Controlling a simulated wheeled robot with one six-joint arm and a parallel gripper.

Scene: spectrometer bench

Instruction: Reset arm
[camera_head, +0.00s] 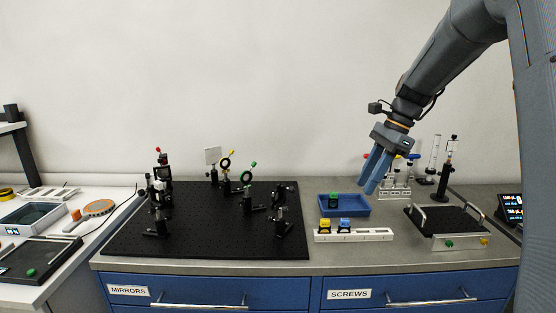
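My gripper (370,174) hangs in the air over the right half of the bench, above and to the right of the blue tray (355,208). Its two blue-grey fingers point down and slightly left, and a gap shows between them. Nothing is seen between the fingertips. My arm reaches in from the upper right of the picture.
A black breadboard (130,240) with several optic mounts fills the bench's left part. A white holder (380,235) with yellow and blue pieces stands in front of the tray. A rack (395,192) is behind the gripper. A black plate with handles (445,222) is at right.

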